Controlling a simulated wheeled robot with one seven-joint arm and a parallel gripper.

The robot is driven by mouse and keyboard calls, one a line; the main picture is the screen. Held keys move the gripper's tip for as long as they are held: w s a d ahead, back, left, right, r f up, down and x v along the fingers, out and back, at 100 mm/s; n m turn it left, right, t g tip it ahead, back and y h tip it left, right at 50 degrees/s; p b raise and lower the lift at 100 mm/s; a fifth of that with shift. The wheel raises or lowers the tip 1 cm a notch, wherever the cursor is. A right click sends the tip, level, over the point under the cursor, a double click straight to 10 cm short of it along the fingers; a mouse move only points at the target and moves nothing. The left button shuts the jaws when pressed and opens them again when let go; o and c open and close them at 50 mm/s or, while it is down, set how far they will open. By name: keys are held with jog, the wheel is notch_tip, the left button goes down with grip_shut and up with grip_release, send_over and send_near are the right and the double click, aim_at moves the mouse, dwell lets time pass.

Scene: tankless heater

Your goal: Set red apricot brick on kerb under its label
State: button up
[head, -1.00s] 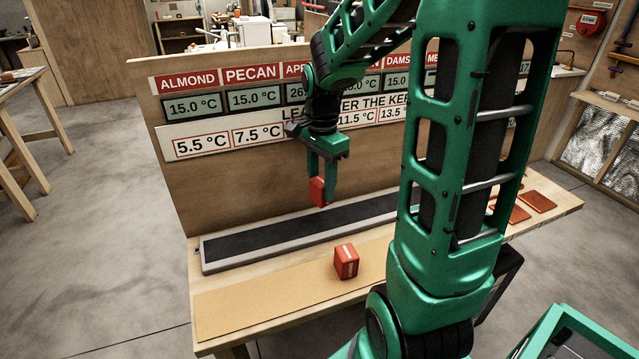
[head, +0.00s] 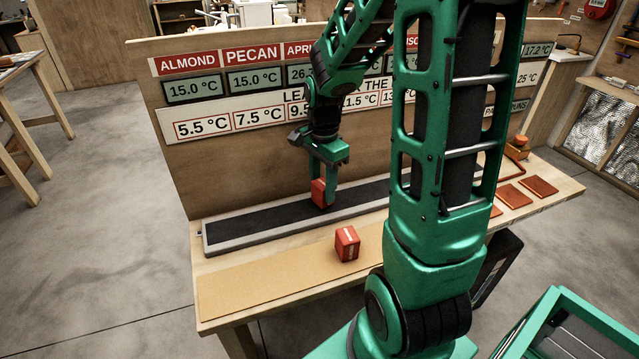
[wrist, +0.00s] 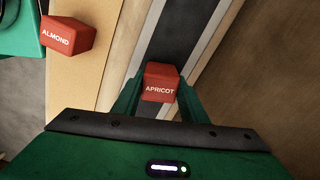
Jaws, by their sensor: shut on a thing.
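A red brick lettered APRICOT (wrist: 160,88) is between the fingers of my gripper (wrist: 158,100) in the wrist view. In the head view the same red brick (head: 318,192) hangs from my shut gripper (head: 325,180), at or just above the dark strip of the kerb (head: 265,222); I cannot tell if it touches. The kerb is a long grey-framed strip along the foot of the panel. The red APRICOT label (head: 299,49) is on the panel, partly hidden by my arm, to the left above the gripper.
A red brick lettered ALMOND (wrist: 68,35) stands on the tan mat (head: 270,284) in front of the kerb, also visible in the head view (head: 347,243). Flat red-brown tiles (head: 514,196) lie at the right. The kerb's left stretch is clear.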

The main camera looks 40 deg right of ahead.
aim_at(322, 183)
jog(key=shift+f, duration=0.4)
dwell(0.6)
jog(key=o, duration=1.3)
notch_tip(322, 183, up, 11)
jog(key=shift+f, duration=0.15)
